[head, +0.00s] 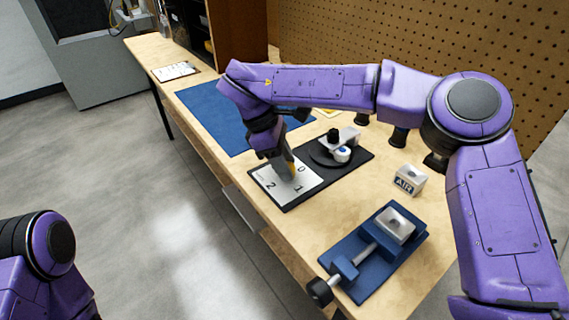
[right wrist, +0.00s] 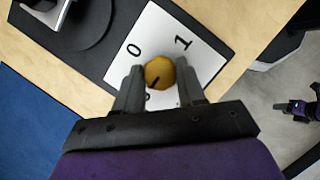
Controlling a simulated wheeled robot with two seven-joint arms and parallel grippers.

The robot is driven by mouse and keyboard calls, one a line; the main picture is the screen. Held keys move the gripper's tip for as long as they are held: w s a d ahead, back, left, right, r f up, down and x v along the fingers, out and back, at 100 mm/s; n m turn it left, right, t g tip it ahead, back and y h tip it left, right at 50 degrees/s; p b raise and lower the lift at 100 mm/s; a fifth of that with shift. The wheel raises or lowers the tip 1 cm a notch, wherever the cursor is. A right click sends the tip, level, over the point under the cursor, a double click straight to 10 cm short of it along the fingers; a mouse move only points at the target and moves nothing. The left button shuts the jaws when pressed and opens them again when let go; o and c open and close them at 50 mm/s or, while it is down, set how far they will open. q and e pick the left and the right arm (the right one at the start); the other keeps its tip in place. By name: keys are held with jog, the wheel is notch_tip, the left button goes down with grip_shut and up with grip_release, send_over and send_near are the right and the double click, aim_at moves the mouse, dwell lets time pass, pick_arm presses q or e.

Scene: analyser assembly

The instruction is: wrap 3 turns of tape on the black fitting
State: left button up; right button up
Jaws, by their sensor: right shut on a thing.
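My right gripper (right wrist: 160,85) is shut on a round brass-coloured knob (right wrist: 160,72), which has a dark line on its face. The knob is above a white card (right wrist: 205,55) marked with numerals, including 0 and 1. In the head view my right gripper (head: 287,168) reaches down over this card, and its fingers hide most of the knob. A black fitting (head: 333,134) appears to stand beside a pale block on the round black disc (head: 322,154). A white roll with a blue centre (head: 342,154), perhaps the tape, is next to it.
A blue vise (head: 375,252) stands at the near right, with a white AIR block (head: 408,181) behind it. A blue mat (head: 215,115) covers the table further left. The pegboard (head: 420,45) bounds the back, and black holders stand along its foot.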

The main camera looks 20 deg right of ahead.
jog(key=shift+f, duration=0.1)
jog(key=o, duration=1)
jog(key=shift+o, duration=0.2)
jog(key=p+v, duration=0.2)
jog(key=v, duration=0.8)
jog(key=shift+a+r, duration=0.2)
jog(key=shift+r, duration=0.05)
jog(key=shift+w, duration=0.1)
